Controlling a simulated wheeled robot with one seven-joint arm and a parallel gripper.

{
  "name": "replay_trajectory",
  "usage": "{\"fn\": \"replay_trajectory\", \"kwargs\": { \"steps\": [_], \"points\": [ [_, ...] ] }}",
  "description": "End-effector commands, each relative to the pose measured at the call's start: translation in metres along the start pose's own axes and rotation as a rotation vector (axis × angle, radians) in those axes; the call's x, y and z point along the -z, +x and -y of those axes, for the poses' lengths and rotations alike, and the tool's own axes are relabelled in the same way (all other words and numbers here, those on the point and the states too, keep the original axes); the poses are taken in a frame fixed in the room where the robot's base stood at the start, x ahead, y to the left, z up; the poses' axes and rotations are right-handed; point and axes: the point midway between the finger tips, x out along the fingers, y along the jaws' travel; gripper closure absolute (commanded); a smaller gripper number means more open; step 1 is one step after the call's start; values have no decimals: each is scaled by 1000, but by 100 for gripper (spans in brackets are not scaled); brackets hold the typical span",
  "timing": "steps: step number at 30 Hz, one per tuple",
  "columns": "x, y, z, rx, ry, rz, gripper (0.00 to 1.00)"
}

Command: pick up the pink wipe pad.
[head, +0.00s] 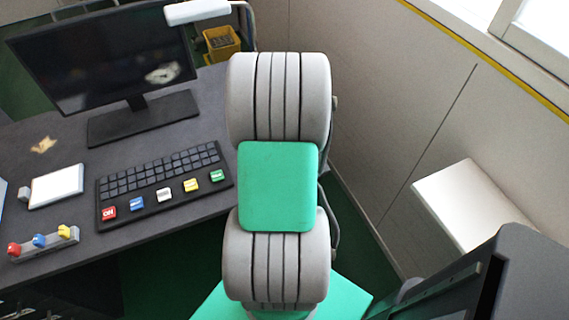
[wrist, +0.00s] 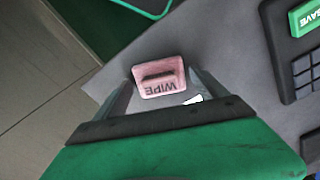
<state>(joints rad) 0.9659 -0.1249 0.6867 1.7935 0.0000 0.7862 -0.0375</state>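The pink wipe pad (wrist: 158,77) shows in the wrist view, with the word WIPE upside down on it and a dark bar across it. It lies between the tips of the two fingers of my gripper (wrist: 160,79). The fingers are set wide apart, and their tips come very close to the pad's left and right sides. I cannot tell whether they press on it or whether it is off the surface. In the head view the pad and gripper are hidden behind my arm.
The dark grey desk (head: 60,220) holds a monitor (head: 105,55), a keypad (head: 165,184) with coloured keys, a white box (head: 57,186) and a strip with coloured knobs (head: 42,242). A beige wall (head: 390,110) runs along the right. A white surface (head: 470,200) stands at right.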

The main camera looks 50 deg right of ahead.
Motion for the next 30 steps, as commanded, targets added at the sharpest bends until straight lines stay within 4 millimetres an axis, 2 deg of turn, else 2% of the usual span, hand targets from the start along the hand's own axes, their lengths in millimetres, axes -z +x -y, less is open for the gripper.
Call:
{"fn": "replay_trajectory", "kwargs": {
  "steps": [2,21,26,30],
  "points": [
    [0,0,0,0,0,0,25],
    [0,0,0,0,0,0,78],
    [0,-1,0,0,0,-1,78],
    [1,-10,0,0,0,-3,78]
  ]
}}
